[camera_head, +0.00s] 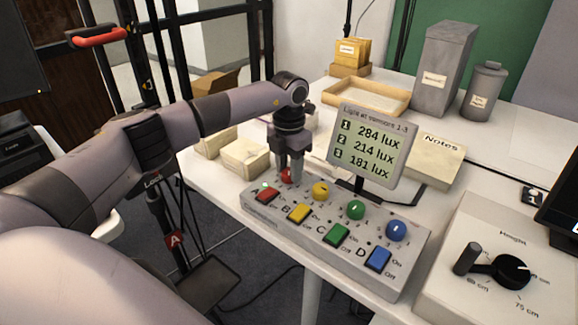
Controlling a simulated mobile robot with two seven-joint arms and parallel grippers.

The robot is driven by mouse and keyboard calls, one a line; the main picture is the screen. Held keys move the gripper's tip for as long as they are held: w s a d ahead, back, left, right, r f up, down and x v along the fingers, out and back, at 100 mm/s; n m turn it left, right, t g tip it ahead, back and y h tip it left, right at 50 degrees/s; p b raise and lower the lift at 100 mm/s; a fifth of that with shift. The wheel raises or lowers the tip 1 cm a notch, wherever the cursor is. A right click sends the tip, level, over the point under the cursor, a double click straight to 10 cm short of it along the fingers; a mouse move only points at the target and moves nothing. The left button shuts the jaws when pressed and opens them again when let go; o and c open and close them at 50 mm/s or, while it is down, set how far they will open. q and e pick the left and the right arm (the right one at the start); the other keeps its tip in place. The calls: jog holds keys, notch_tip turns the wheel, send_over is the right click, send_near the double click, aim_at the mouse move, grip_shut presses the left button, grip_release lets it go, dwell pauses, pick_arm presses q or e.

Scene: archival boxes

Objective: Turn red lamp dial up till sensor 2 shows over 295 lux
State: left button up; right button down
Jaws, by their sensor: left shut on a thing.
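The control box (330,245) stands on the white table with yellow, green and blue dials and a coloured switch below each. The red dial (286,175) is at its left end, partly hidden by my left gripper (288,172). The left gripper points down and is shut on the red dial. The display (367,145) behind the box reads 284 lux for sensor 1, 214 lux for sensor 2 and 181 lux for sensor 3. My right gripper is not in view.
A height panel (495,270) with a black knob and lever stands at the right. A Notes box (436,160) lies right of the display. A wooden tray (365,96), grey boxes (443,68) and a grey canister (484,92) stand behind. Pale boxes (245,157) lie left of the gripper.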

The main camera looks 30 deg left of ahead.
aim_at(288, 171)
pick_arm(q)
jog(key=o, duration=1)
jog(key=shift+r, duration=3.65)
jog(key=shift+s+f, duration=0.1)
